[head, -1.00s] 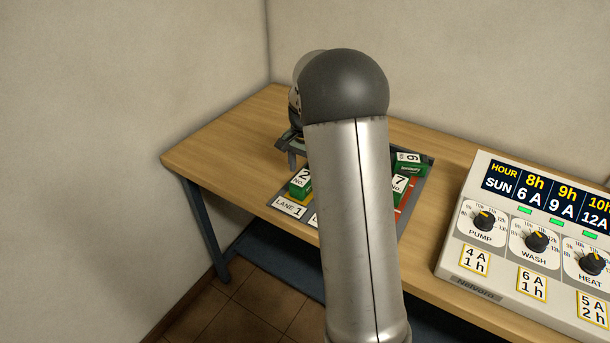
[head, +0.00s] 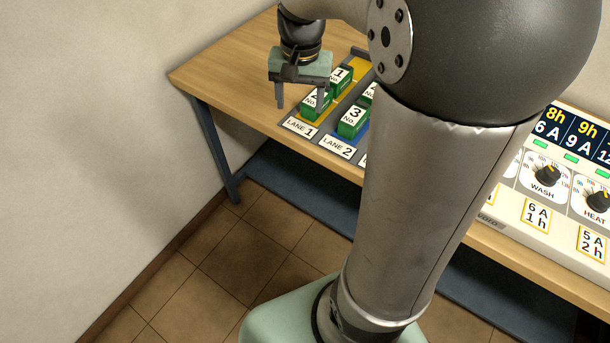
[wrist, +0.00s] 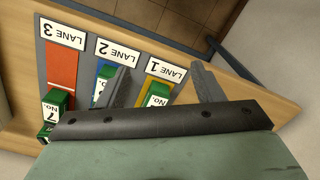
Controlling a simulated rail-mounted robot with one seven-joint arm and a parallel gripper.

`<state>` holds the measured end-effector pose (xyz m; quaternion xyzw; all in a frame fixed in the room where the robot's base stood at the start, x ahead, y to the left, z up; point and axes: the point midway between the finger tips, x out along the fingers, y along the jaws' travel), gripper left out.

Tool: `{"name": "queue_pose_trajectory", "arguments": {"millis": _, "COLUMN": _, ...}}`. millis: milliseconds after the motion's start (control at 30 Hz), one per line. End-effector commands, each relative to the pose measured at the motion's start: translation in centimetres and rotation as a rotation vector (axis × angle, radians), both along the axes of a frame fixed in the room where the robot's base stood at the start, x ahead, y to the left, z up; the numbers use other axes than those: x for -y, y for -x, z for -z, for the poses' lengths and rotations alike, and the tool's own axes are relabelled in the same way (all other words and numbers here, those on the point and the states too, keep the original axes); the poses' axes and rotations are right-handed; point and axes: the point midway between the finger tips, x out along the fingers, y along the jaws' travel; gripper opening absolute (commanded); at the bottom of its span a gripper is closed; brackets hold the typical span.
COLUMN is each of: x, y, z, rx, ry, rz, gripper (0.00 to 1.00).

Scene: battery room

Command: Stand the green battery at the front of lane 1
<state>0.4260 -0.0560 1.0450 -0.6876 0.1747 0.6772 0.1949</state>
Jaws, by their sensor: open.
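Several green batteries sit in the lanes, so the pictures do not single out one. Lane 1, a yellow strip with its label (head: 299,127) at the table's front edge, holds battery No. 2 (head: 312,104) near the front and battery No. 1 (head: 341,79) behind it. My gripper (head: 301,98) is open, fingers down, at the left front of lane 1; its right finger partly covers battery No. 2. In the wrist view my gripper (wrist: 162,82) has one finger on each side of battery No. 2 (wrist: 158,93) in the picture; contact is not visible.
Battery No. 3 (head: 353,120) stands in blue lane 2, with another green one partly hidden behind it. Battery No. 7 (wrist: 56,103) is in red lane 3. A control panel (head: 570,165) stands to the right. Bare wooden tabletop (head: 225,70) lies to the left.

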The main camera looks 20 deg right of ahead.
Motion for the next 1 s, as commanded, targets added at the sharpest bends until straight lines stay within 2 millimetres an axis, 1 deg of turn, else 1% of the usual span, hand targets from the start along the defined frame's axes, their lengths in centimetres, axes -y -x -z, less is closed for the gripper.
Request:
{"name": "queue_pose_trajectory", "arguments": {"millis": 33, "x": -1.9, "y": 3.4, "z": 0.4, "rx": 0.009, "ry": 0.001, "rz": -0.103, "gripper": 0.61}}
{"name": "queue_pose_trajectory", "arguments": {"millis": 67, "x": -2.7, "y": 5.2, "z": 0.8, "rx": 0.011, "ry": 0.004, "rz": -0.164, "gripper": 0.61}}
{"name": "queue_pose_trajectory", "arguments": {"millis": 100, "x": -3.7, "y": 7.5, "z": 1.5, "rx": 0.014, "ry": 0.007, "rz": -0.241, "gripper": 0.61}}
{"name": "queue_pose_trajectory", "arguments": {"millis": 200, "x": -5.4, "y": 12.3, "z": 3.2, "rx": 0.021, "ry": 0.017, "rz": -0.400, "gripper": 0.61}}
{"name": "queue_pose_trajectory", "arguments": {"millis": 300, "x": -6.2, "y": 15.3, "z": 4.6, "rx": 0.024, "ry": 0.026, "rz": -0.502, "gripper": 0.61}}
{"name": "queue_pose_trajectory", "arguments": {"millis": 400, "x": -6.4, "y": 16.6, "z": 5.3, "rx": 0.024, "ry": 0.031, "rz": -0.548, "gripper": 0.61}}
{"name": "queue_pose_trajectory", "arguments": {"millis": 467, "x": -6.4, "y": 16.9, "z": 5.4, "rx": 0.024, "ry": 0.032, "rz": -0.557, "gripper": 0.61}}
{"name": "queue_pose_trajectory", "arguments": {"millis": 1000, "x": -6.4, "y": 16.8, "z": 5.4, "rx": 0.022, "ry": 0.031, "rz": -0.553, "gripper": 0.61}}
